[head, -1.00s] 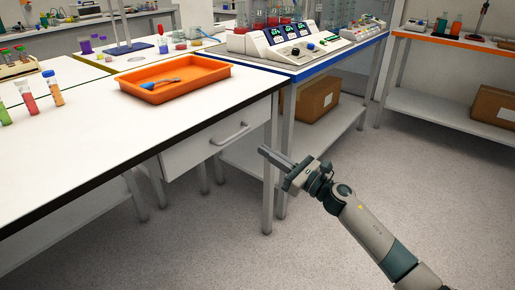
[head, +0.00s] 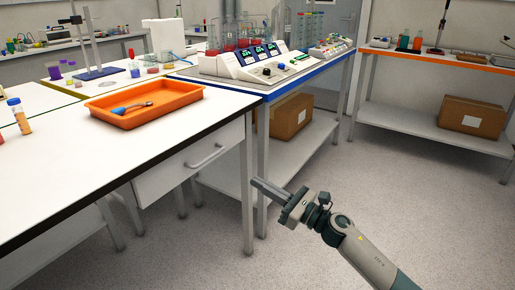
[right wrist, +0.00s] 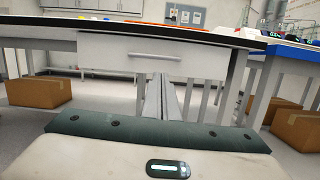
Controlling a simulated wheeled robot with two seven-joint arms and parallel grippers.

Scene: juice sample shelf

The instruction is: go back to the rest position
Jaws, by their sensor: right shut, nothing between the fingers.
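My right gripper (head: 268,190) is in the head view, low and right of the middle. It is shut and empty, in the air in front of the white table (head: 60,150) and its drawer (head: 190,165). In the right wrist view its closed fingers (right wrist: 160,98) point ahead towards the table's front, below the drawer. My left gripper is not in view.
An orange tray (head: 175,105) with a blue-handled tool lies on the white table. A capped tube (head: 20,115) stands at the left. A blue-edged bench (head: 325,60) carries instruments, with a cardboard box (head: 289,116) below. The floor at the right is clear.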

